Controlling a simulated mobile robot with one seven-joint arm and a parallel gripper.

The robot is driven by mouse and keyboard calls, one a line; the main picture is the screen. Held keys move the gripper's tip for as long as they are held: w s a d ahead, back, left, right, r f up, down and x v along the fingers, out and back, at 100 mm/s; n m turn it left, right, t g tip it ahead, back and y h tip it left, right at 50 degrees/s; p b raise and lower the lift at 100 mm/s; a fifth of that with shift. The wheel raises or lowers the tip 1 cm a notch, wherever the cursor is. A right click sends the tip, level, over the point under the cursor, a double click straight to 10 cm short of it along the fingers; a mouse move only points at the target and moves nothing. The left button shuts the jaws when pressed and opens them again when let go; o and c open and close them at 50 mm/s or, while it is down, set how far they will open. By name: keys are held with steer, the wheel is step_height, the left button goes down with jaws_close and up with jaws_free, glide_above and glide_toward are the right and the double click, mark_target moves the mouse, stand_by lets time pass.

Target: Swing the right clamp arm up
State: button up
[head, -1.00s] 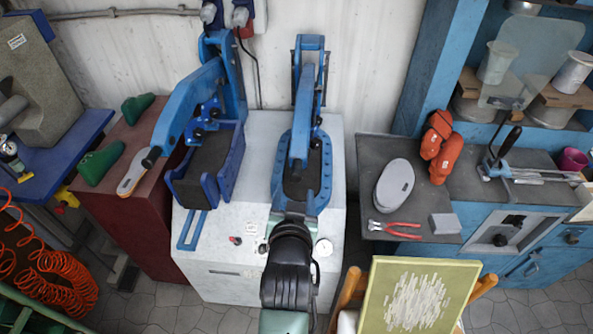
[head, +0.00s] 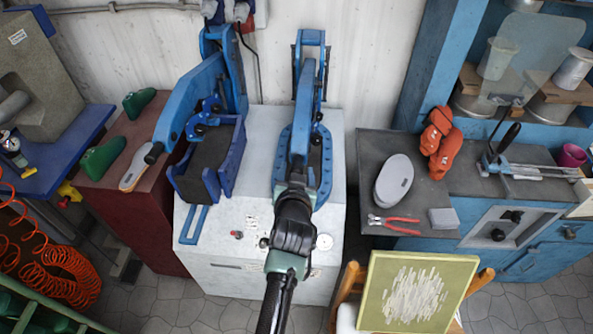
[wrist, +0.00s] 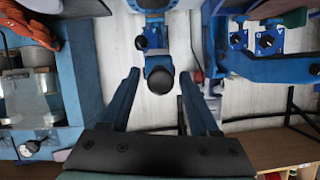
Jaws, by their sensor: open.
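The right clamp arm (head: 302,115) is a blue lever on the right press station, lying lowered and pointing toward me over the dark pad. Its dark round knob (wrist: 160,79) shows in the wrist view between my two blue fingers. My gripper (wrist: 159,77) is open, with one finger on each side of the knob and visible gaps to both. In the head view my gripper (head: 296,185) is at the near end of the clamp arm and hides the knob there.
The left clamp arm (head: 188,105), with its dark knob (head: 153,153), is lowered to the left. A workbench (head: 375,146) with red pliers (head: 393,219) and a grey oval block (head: 394,180) stands to the right. A framed green screen (head: 418,292) is at front right.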

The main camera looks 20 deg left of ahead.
steer(key=shift+c, duration=0.3)
jaws_close()
stand_by(1.1)
